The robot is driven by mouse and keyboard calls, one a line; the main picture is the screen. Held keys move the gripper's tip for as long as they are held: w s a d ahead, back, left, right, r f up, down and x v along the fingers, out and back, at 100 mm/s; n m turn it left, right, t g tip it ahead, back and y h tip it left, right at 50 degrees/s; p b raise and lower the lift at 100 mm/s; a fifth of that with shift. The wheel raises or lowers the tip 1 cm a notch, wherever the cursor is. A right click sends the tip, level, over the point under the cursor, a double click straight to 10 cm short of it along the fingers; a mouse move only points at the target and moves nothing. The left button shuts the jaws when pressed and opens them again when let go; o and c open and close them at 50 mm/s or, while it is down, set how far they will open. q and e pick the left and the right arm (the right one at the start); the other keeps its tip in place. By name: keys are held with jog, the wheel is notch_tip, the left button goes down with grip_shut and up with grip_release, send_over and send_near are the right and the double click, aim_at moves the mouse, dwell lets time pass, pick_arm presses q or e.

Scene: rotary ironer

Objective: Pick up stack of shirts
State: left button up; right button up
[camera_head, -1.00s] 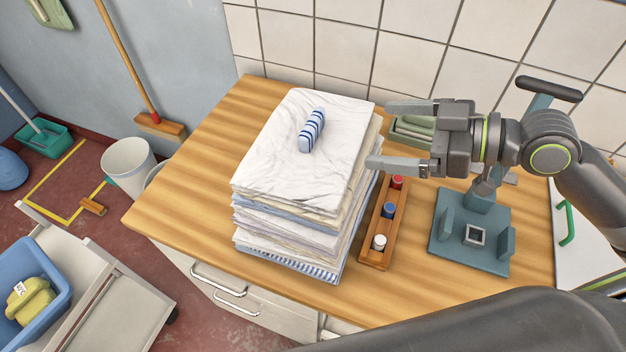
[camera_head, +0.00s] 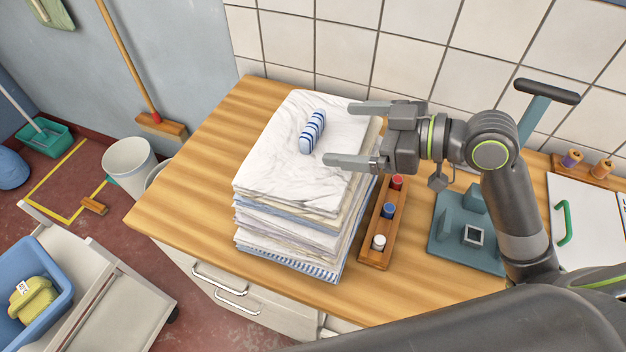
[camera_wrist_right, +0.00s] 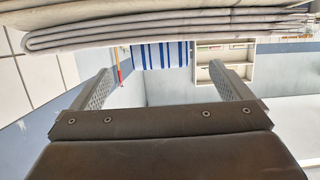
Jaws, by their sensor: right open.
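The stack of shirts (camera_head: 285,178) stands on the wooden counter, folded in several white, cream and blue layers. A small blue-and-white striped roll (camera_head: 312,131) lies on its top. My right gripper (camera_head: 340,134) is open and empty, with its fingers pointing left over the stack's right part, near the roll. In the right wrist view, folded cloth edges (camera_wrist_right: 150,22) run along the top of the picture. Blue-and-white stripes (camera_wrist_right: 160,55) show between the open fingers there. Whether the fingers touch the cloth is unclear. My left gripper is not in view.
A wooden rack with red, blue and white spools (camera_head: 380,243) stands just right of the stack. A teal press-like device (camera_head: 447,245) stands farther right, beneath my right arm. The tiled wall (camera_head: 345,50) rises behind the counter (camera_head: 190,190). The counter left of the stack is clear.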

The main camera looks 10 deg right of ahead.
aim_at(318, 124)
jog(key=shift+p+x, duration=0.3)
jog(key=shift+x, duration=1.5)
jog(key=shift+w+a+r+p, duration=0.1)
jog(key=shift+w+a+p, duration=0.3)
jog(key=shift+a+p, duration=0.15)
jog(key=shift+w+a+p, duration=0.25)
jog(key=shift+w+a, duration=0.1)
jog(key=shift+a, duration=0.25)
jog(key=shift+w+a+p, duration=0.2)
jog(key=shift+w+a, duration=0.15)
jog(key=shift+a, duration=0.2)
jog(key=shift+w+a+f, duration=0.35)
jog(key=shift+a+f, duration=0.05)
jog(key=shift+f, duration=0.1)
jog(key=shift+c, duration=0.5)
jog(key=c, duration=1.9)
jog(key=shift+r, duration=0.1)
jog(key=shift+c, duration=0.6)
jog(key=shift+r, duration=0.15)
